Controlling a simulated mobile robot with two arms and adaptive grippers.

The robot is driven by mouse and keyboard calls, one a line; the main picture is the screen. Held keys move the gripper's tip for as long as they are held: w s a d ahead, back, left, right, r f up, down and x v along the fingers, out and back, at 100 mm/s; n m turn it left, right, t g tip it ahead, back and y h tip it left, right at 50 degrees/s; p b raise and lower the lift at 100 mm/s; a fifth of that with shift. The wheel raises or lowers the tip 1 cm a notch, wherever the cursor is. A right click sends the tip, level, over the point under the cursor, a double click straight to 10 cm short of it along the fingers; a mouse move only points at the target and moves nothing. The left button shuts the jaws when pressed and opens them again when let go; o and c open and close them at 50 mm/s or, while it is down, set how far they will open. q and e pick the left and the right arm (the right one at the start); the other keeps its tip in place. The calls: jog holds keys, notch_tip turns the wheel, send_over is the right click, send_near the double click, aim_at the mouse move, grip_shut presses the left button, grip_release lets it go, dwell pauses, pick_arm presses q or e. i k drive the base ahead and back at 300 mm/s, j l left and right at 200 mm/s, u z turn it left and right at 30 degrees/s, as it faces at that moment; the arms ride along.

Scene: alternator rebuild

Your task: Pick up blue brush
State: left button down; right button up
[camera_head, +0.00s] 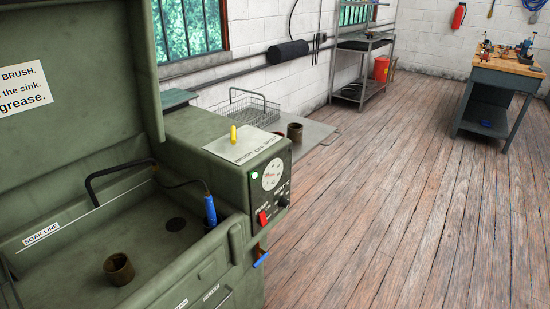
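The blue brush (210,211) stands nearly upright at the right rim of the green parts washer's sink (95,250). A thin dark hose runs from its top to the left, towards a black bent pipe (115,167) at the sink's back. Its lower end is at the rim, and I cannot tell whether it sits in a holder. Neither of my grippers shows in the head view.
A brown metal cup-like part (118,269) stands in the sink. The control box (272,175) with dial and red switch is right of the brush. A blue-handled lever (261,259) sticks out below it. The wooden floor (390,200) to the right is clear.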

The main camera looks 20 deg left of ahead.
aim_at(211, 214)
jog(key=u, duration=1.35)
